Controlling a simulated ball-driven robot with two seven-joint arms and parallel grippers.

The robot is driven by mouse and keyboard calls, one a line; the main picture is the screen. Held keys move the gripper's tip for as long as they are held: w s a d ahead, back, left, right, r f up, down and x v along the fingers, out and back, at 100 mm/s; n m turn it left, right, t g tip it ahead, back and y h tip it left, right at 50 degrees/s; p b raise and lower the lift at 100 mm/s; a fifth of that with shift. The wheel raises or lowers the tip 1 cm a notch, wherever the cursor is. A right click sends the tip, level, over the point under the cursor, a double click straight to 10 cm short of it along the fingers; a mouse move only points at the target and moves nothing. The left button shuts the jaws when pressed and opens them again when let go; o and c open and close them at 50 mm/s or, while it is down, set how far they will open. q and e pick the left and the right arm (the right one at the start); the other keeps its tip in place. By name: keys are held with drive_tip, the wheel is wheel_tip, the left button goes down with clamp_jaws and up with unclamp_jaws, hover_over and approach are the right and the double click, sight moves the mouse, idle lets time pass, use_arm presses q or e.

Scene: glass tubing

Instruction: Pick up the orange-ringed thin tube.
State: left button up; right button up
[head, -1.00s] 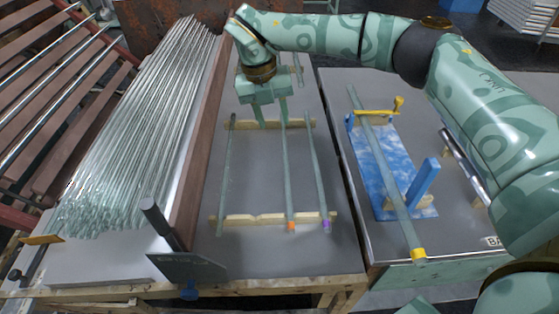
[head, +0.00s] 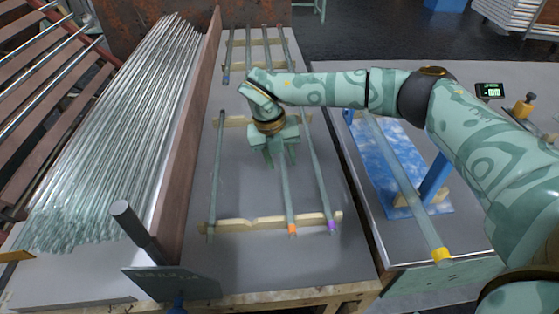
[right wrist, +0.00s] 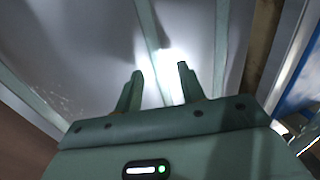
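The orange-ringed thin tube (head: 287,202) lies on wooden rests, with its orange ring at the near end. A tube with a purple ring (head: 321,185) lies to its right and a plain-looking tube (head: 216,175) to its left. My right gripper (head: 280,163) is over the middle of the orange-ringed tube, fingers pointing down. In the right wrist view, its fingers (right wrist: 160,70) are open and apart, with a tube (right wrist: 151,45) running between them. They do not grip it. The gripper hides the tube's far part in the head view. My left gripper is not in view.
A notched wooden rest (head: 265,222) supports the near ends. A dense stack of glass tubes (head: 115,130) lies left behind a brown board (head: 192,150). A dark upright post (head: 135,228) stands at the front. A yellow-ringed tube (head: 405,185) lies right over a blue board.

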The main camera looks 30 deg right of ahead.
drive_tip(key=shift+f, duration=0.1)
drive_tip(key=shift+c, duration=0.7)
clamp_jaws()
